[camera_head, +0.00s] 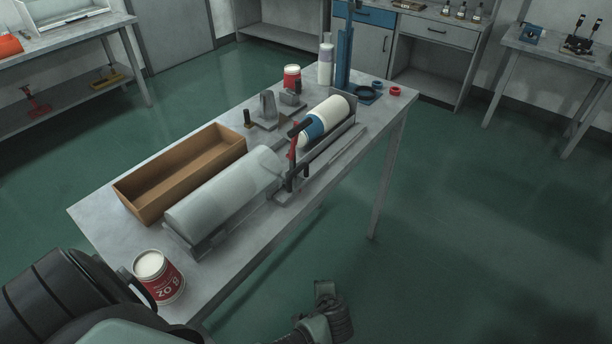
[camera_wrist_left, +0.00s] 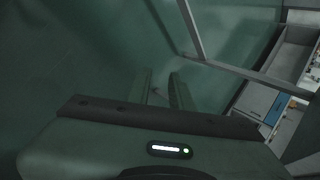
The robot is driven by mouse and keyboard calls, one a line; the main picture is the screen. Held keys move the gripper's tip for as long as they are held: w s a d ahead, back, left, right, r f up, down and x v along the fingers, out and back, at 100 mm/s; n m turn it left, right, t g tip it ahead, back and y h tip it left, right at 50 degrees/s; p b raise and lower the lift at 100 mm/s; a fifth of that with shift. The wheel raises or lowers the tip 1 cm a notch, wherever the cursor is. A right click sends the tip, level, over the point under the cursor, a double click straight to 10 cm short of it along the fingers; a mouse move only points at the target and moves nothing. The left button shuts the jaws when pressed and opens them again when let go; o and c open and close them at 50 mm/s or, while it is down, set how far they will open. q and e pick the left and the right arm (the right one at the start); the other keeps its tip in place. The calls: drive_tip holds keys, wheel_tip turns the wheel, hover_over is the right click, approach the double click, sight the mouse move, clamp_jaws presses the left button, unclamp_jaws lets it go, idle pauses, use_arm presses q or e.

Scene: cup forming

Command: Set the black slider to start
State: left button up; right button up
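The forming rig on the long grey table holds a pale, cloudy roll (camera_head: 225,197) at the near end and a white-and-blue cylinder (camera_head: 325,120) at the far end. Between them stand a red lever (camera_head: 293,147) with a black top and a black upright bracket (camera_head: 306,169). I cannot tell which black part is the slider, nor its setting. My left gripper (camera_wrist_left: 162,88) shows in the left wrist view with its fingers apart and nothing between them, above green floor. It touches no part of the rig.
A brown open box (camera_head: 180,173) lies beside the roll. A red-and-white can (camera_head: 158,277) stands at the near table corner. Another can (camera_head: 292,77), a white bottle (camera_head: 326,62) and a blue stand (camera_head: 345,50) are at the back. The floor right of the table is clear.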

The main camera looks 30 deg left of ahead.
sight(300, 171)
use_arm(q)
drive_tip(key=w+r+t+y, duration=0.2)
drive_tip(key=w+r, duration=0.4)
drive_tip(key=r, duration=0.5)
wheel_tip(300, 171, up, 26)
drive_tip(key=s+a+n+y, duration=0.2)
drive_tip(key=a+n+y, duration=0.1)
drive_tip(key=n+y, duration=0.35)
drive_tip(key=shift+m, duration=0.25)
drive_tip(key=x, duration=0.5)
drive_tip(key=p+x, duration=0.1)
drive_tip(key=x, duration=0.1)
drive_tip(key=shift+s+a+r, duration=0.2)
drive_tip(key=shift+a+r, duration=0.15)
drive_tip(key=shift+r, duration=0.05)
drive_tip(key=shift+c, duration=0.3)
clamp_jaws()
drive_tip(key=shift+f, duration=0.15)
